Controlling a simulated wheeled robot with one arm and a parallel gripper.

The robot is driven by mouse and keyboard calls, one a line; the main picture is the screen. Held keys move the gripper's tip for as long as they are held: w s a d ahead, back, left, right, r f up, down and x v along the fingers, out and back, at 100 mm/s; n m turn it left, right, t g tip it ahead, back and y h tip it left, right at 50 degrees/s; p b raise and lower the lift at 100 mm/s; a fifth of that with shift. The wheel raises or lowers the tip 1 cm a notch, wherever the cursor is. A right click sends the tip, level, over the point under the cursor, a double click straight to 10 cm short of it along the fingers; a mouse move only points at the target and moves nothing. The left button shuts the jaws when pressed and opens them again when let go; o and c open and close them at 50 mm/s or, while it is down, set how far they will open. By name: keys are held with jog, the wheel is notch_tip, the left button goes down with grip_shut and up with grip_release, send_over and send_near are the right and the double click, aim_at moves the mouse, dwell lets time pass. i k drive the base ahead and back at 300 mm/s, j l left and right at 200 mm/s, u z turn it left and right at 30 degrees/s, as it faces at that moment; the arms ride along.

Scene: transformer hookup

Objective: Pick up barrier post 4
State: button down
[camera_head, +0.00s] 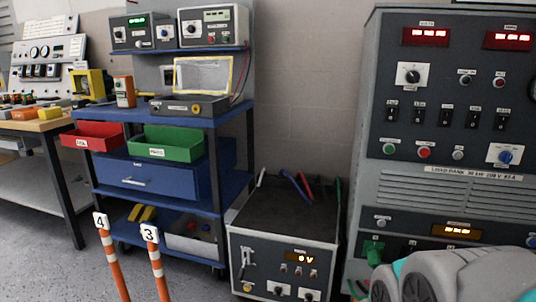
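Barrier post 4 (111,262) stands at the lower left in the head view. It is a thin orange and white striped post with a white plate on top marked 4. Barrier post 3 (157,265) stands just to its right, with a plate marked 3. The feet of both posts are cut off by the bottom edge. Part of my arm shows at the bottom right, far to the right of both posts. My gripper's fingers are not visible.
A blue cart (163,197) with red (96,137) and green (167,145) bins stands behind the posts. A transformer box (285,240) sits on the floor right of them. A tall load bank cabinet (440,185) fills the right. A workbench (62,122) is at left.

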aim_at(102, 219)
jog(key=u, duration=1.45)
jog(key=i+j, duration=0.1)
jog(key=i, duration=0.3)
jog(key=i+j+z, duration=0.1)
jog(key=i, duration=0.35)
jog(key=i+j+z, duration=0.1)
jog(key=i, duration=0.3)
jog(key=j, duration=0.1)
